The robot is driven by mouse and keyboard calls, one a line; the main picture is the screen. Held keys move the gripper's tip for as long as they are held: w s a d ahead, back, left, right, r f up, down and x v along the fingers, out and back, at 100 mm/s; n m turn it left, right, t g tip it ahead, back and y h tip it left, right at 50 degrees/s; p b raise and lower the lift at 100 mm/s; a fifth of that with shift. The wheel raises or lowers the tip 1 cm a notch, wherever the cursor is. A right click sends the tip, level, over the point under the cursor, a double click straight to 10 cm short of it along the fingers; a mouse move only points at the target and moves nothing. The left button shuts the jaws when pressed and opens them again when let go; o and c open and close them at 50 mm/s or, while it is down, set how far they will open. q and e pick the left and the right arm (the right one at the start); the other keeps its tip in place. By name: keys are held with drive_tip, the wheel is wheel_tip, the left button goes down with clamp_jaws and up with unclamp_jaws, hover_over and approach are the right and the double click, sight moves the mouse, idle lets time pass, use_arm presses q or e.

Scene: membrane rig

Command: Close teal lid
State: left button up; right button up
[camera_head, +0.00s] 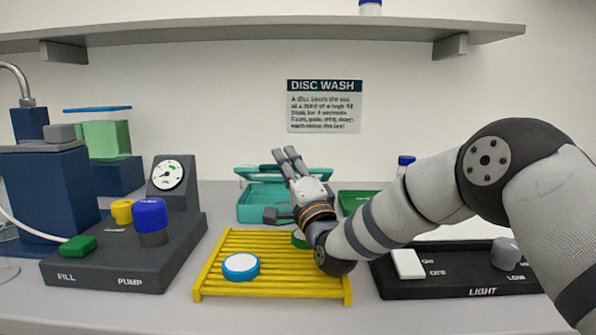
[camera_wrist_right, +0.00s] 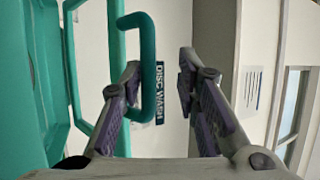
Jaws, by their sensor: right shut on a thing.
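The teal box (camera_head: 250,207) stands at the back middle of the bench, behind the yellow rack. Its teal lid (camera_head: 250,173) is raised, with the box open beneath it. My right gripper (camera_head: 287,156) is at the lid, reaching in from the right, and partly hides it. In the right wrist view, the lid's teal handle (camera_wrist_right: 148,70) lies between the fingers of my right gripper (camera_wrist_right: 160,80), nearer the left finger. The gripper is shut on this handle, though a gap shows beside the right finger. My left gripper is not in view.
A yellow slatted rack (camera_head: 270,292) in front holds a blue-rimmed white disc (camera_head: 241,267) and a green one (camera_head: 299,239), partly hidden. The pump unit (camera_head: 125,260) stands left, the light panel (camera_head: 455,282) right. A green tray (camera_head: 352,201) sits beside the box. A shelf (camera_head: 260,35) hangs above.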

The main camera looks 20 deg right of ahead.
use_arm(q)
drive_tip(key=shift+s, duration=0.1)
use_arm(e)
drive_tip(key=s+d, duration=0.1)
drive_tip(key=s, duration=0.9)
drive_tip(key=shift+s+d+r, duration=0.3)
drive_tip(key=shift+s+d, duration=0.1)
use_arm(q)
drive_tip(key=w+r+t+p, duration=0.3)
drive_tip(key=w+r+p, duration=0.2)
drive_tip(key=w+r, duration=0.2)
drive_tip(key=shift+p, duration=0.4)
use_arm(e)
drive_tip(key=s+r, duration=0.3)
drive_tip(key=r, duration=1.1)
drive_tip(key=shift+s+a, duration=0.15)
drive_tip(key=shift+a, duration=0.2)
